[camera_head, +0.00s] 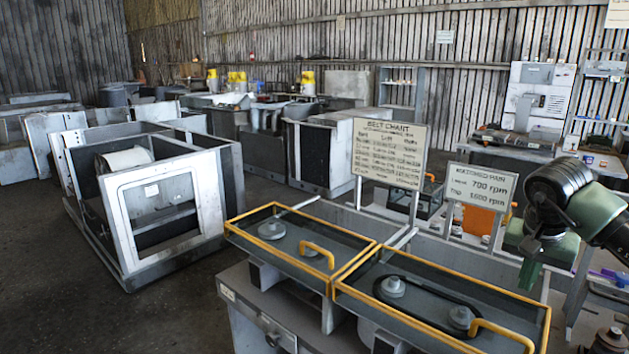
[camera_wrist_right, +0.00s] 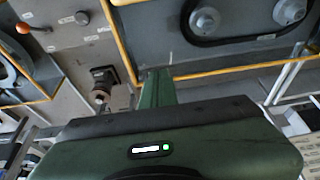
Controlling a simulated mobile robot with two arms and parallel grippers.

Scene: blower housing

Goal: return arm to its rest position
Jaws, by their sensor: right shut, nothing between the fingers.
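My right arm comes in from the right edge of the head view. Its green gripper (camera_head: 530,268) points down beside the right end of the right yellow-framed guard tray (camera_head: 545,315). In the right wrist view the gripper (camera_wrist_right: 157,85) has its fingers together with nothing between them. A black belt (camera_head: 418,318) runs around two grey pulleys in the right tray; it also shows in the right wrist view (camera_wrist_right: 240,38). The left yellow-framed tray (camera_head: 285,258) holds grey pulleys and no visible belt. My left gripper is not in view.
A belt chart sign (camera_head: 389,153) and a smaller rpm sign (camera_head: 479,188) stand behind the trays. An open metal housing frame (camera_head: 165,215) stands on the floor at left. A cluttered bench (camera_head: 600,165) is at the right. The floor at front left is clear.

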